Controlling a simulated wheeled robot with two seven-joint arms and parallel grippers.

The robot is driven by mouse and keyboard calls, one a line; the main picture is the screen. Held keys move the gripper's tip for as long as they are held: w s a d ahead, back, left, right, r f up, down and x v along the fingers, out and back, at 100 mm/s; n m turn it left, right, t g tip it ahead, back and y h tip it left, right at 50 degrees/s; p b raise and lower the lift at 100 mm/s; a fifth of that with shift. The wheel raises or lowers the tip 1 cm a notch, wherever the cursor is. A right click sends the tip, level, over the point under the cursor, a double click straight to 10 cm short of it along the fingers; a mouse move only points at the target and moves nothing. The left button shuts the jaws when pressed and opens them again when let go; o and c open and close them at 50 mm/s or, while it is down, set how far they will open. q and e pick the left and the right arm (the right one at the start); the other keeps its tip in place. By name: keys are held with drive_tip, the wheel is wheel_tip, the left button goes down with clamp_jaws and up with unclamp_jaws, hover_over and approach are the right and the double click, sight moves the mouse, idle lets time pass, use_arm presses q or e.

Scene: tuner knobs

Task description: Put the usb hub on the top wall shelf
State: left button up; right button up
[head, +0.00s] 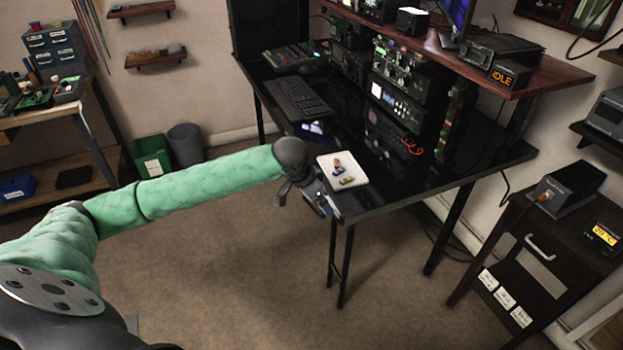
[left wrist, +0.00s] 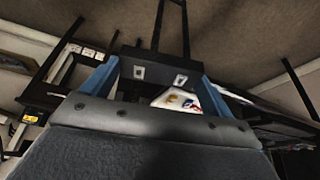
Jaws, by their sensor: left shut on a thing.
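My left gripper (head: 322,204) is at the near left corner of the black desk, beside a white tray. In the left wrist view its two blue fingers (left wrist: 155,80) are shut on a dark box with two pale port-like squares, which looks like the usb hub (left wrist: 160,66). In the head view the hub is mostly hidden by the gripper. The top wall shelf (head: 142,10) is a small brown board high on the back wall, at the upper left. A lower wall shelf (head: 155,59) hangs below it. My right gripper is not in view.
The white tray (head: 355,180) with small coloured pieces lies on the black desk (head: 400,190). A keyboard (head: 297,98) and rack equipment stand farther back. A workbench (head: 40,115) is at left, with a green bin (head: 153,156) and grey bin (head: 187,145) nearby. The carpet between is open.

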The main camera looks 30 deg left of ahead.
use_arm(q)
drive_tip(key=s+d+f+n+y, duration=0.1)
drive_tip(key=s+d+f+n, duration=0.2)
drive_tip(key=f, duration=0.5)
drive_tip(key=s+d+f+n+y, duration=0.1)
drive_tip(key=s+d+f+n, duration=0.1)
drive_tip(key=s+d+f, duration=0.2)
wheel_tip(320, 180, down, 5)
drive_tip(key=shift+s+d+r+n+t, duration=0.15)
drive_tip(key=shift+s+d+n+t, duration=0.2)
drive_tip(key=shift+d, duration=0.65)
drive_tip(key=shift+a, duration=0.15)
